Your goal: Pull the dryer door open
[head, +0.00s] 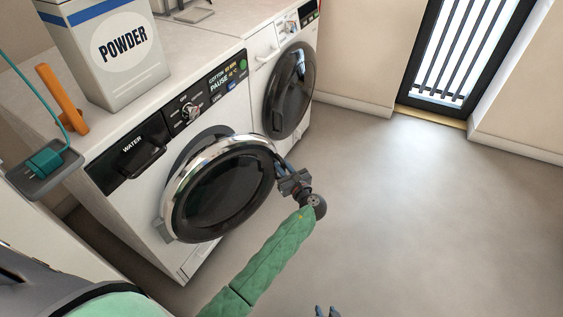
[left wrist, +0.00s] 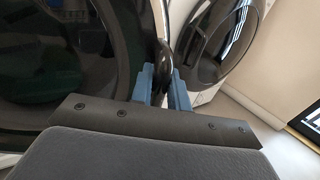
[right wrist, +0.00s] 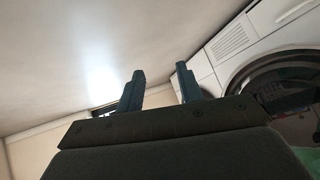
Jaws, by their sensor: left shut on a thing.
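The dryer is the near white machine with a WATER drawer (head: 139,151) and a control panel. Its round door (head: 222,188), with a chrome rim and dark glass, stands ajar, swung out from the front with its hinge on the left. My left gripper (head: 284,168) is at the door's right edge. In the left wrist view, the blue fingers of my left gripper (left wrist: 161,88) are shut around the dark door handle (left wrist: 161,55). My right gripper (right wrist: 158,88) is open and empty; its fingertips (head: 326,311) just show at the bottom of the head view.
A second white machine with a closed dark door (head: 289,90) stands beyond the dryer. A POWDER box (head: 112,55), an orange object (head: 66,98) and a grey tray with a teal item (head: 45,163) are at the left. The grey floor (head: 430,220) at the right is clear.

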